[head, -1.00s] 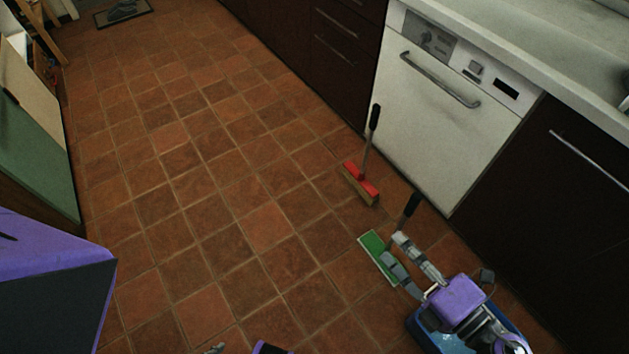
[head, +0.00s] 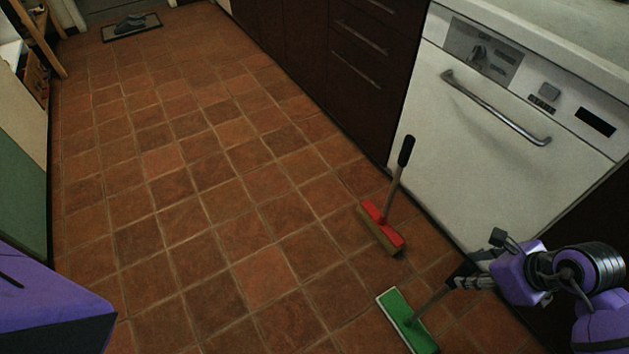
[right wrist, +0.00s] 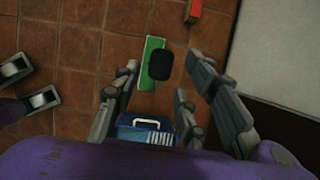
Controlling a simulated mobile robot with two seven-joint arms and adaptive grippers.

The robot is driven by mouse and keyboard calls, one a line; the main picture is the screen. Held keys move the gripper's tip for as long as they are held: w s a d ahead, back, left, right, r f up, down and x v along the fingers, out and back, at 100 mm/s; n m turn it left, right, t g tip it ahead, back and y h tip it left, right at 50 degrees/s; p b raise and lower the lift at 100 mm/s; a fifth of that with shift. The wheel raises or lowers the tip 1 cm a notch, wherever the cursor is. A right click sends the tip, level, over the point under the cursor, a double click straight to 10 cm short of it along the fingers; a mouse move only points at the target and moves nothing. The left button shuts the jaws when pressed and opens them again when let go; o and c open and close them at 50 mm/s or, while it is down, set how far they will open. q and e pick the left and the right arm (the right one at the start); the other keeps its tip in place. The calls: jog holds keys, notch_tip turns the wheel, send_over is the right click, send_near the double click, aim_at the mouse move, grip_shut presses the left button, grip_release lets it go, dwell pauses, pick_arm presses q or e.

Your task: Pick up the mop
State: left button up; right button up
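The mop has a flat green head (head: 406,322) on the floor and a thin handle leaning up to the right. In the right wrist view its green head (right wrist: 152,62) lies below the dark handle top (right wrist: 161,66). My right gripper (head: 466,282) is at the upper handle in the head view and partly hides it. In the right wrist view my right gripper (right wrist: 163,80) is open, its fingers on either side of the handle top; contact is not clear. My left gripper (right wrist: 30,84) shows open and empty at the left of the right wrist view.
A red broom (head: 382,229) stands just beyond the mop, its handle upright near the white dishwasher (head: 520,110). A blue bucket (right wrist: 145,132) with a white handle is below the right gripper. Dark cabinets (head: 345,80) line the right. Tiled floor at left is clear.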

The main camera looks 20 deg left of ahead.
jog(key=x, duration=0.1)
jog(key=b+x, duration=0.1)
jog(key=x, duration=0.1)
jog(key=b+x, duration=0.1)
jog(key=x, duration=0.1)
jog(key=shift+s+f, duration=0.3)
jog(key=shift+f, duration=0.05)
jog(key=shift+w+a+f, duration=0.15)
jog(key=shift+a+f, duration=0.05)
jog(key=shift+f, duration=0.15)
jog(key=shift+c, duration=0.5)
grip_shut()
jog(key=shift+r, duration=0.1)
